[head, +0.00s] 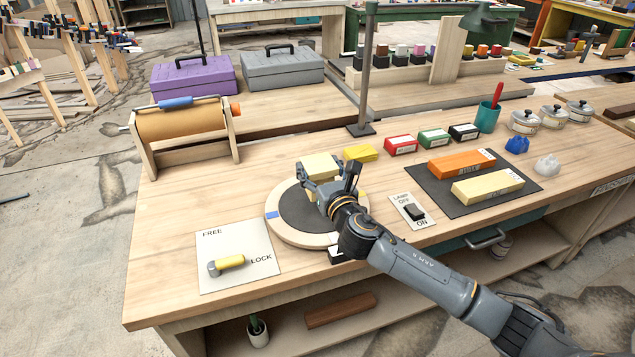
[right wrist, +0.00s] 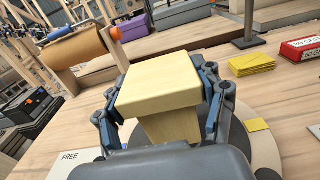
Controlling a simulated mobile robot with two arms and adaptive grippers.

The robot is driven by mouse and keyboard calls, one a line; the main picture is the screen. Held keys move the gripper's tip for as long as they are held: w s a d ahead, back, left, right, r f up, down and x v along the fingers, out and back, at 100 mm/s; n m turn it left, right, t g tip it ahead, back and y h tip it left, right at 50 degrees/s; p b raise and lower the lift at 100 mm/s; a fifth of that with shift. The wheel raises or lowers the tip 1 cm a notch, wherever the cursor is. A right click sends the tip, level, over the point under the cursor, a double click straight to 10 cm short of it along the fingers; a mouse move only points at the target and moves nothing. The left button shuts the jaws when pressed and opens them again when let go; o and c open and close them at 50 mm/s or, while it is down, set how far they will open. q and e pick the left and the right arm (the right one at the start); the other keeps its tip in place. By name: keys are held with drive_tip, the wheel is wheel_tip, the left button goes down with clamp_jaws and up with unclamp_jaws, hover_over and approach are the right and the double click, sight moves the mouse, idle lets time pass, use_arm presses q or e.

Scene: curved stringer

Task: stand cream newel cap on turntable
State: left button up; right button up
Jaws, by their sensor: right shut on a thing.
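The cream newel cap (head: 321,166) is a square block with a narrower stem below its wide top. My right gripper (head: 330,187) is shut on it, over the turntable (head: 272,212). In the right wrist view the cap (right wrist: 160,83) sits between the two fingers, wide face up and stem down. The turntable is a round wooden disc with a dark centre pad, a blue mark at its left and a yellow mark. The arm and gripper hide part of it. I cannot tell whether the cap touches the pad. My left gripper is not in view.
A white FREE/LOCK plate (head: 213,243) with a yellow-handled lever (head: 228,264) lies left of the turntable. A lamp switch plate (head: 411,210) is to its right. A yellow pad (head: 361,153), small boxes and a dark mat (head: 470,199) with blocks stand behind and right. A brown paper roll (head: 185,118) stands back left.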

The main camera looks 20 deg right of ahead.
drive_tip(key=shift+w+f, duration=0.25)
drive_tip(key=shift+w, duration=0.05)
drive_tip(key=f, duration=0.3)
drive_tip(key=shift+w+f+b, duration=0.1)
drive_tip(key=shift+w+b, duration=0.1)
drive_tip(key=shift+b, duration=0.2)
drive_tip(key=shift+f, duration=0.25)
drive_tip(key=shift+f, duration=0.1)
drive_tip(key=o, duration=1.3)
